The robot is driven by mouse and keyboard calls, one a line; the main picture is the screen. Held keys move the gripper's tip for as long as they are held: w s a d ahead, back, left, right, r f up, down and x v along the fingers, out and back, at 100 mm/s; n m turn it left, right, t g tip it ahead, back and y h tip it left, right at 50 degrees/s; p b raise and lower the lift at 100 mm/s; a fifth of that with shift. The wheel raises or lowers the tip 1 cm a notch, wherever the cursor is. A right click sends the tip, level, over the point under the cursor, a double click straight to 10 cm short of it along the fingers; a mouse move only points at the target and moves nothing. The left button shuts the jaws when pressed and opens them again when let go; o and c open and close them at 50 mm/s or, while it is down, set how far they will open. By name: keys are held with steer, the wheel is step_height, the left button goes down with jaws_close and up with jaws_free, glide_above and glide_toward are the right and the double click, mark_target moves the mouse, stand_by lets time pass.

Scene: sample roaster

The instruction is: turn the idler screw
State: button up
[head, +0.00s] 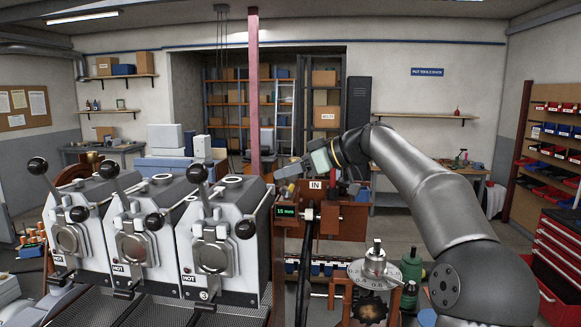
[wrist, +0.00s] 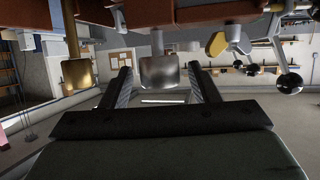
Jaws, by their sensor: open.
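My gripper (head: 284,180) is at the upper left corner of the brown machine panel (head: 345,222), pointing left. In the wrist view my gripper (wrist: 165,82) has its two dark fingers spread apart. A squarish metal piece (wrist: 163,73) shows in the space between them, and I cannot tell whether it is within reach of the fingers. I cannot make out with certainty which part is the idler screw. The panel carries an IN sign (head: 316,184) and a green 15 mm display (head: 286,211).
Several grey roaster units marked HOT, including one numbered 3 (head: 222,235), stand at left with black ball levers. A round metal dial (head: 374,264) stands below my arm. A red drawer cabinet (head: 555,262) is at right. Grey floor shows behind.

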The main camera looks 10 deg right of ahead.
steer(key=shift+w+a, duration=0.1)
steer(key=shift+a, duration=0.05)
steer(key=c, duration=1)
steer(key=shift+f, duration=0.1)
steer(key=shift+f+m+t+b, duration=0.1)
steer(key=shift+m+t+b, duration=0.2)
steer(key=shift+b, duration=0.25)
